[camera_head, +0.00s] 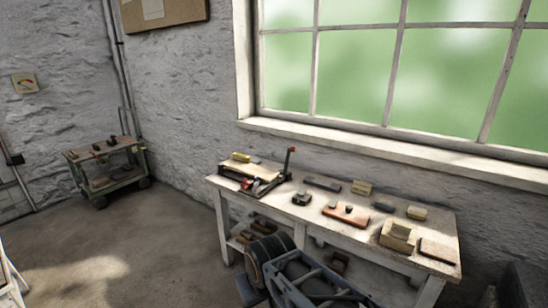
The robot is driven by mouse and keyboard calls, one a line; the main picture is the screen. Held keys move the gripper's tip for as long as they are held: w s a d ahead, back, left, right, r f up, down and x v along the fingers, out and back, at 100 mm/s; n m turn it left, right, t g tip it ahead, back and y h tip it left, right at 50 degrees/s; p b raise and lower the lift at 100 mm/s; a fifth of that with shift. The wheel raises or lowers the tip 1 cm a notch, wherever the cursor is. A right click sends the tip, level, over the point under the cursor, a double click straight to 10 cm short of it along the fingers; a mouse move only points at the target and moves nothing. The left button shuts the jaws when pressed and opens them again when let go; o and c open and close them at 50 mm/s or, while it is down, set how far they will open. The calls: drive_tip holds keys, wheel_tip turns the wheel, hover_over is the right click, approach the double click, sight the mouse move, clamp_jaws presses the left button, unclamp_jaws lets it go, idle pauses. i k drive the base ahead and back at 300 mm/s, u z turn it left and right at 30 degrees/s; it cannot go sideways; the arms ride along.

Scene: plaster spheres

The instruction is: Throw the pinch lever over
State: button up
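On the left end of the white workbench (340,206) stands a small device (255,178) with a pale flat top and a yellow block on it. An upright dark lever with a red knob (291,150) rises at its right side, leaning slightly right. It looks like the pinch lever, though no label shows. A red part (250,184) sits low at the device's front. The device is small in view and its mechanism cannot be made out. My gripper is not in view.
Several blocks and tools lie on the bench right of the device, including a reddish-brown block (346,215). A green trolley (105,162) is at the left wall. Floor (150,225) left of the bench is clear.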

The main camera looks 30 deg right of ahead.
sight(292, 149)
drive_tip(key=u, duration=0.2)
drive_tip(key=i, duration=0.9)
drive_tip(key=z, duration=0.45)
drive_tip(key=i, duration=0.95)
drive_tip(key=z, duration=1.05)
drive_tip(key=i, duration=0.5)
drive_tip(key=z, duration=0.4)
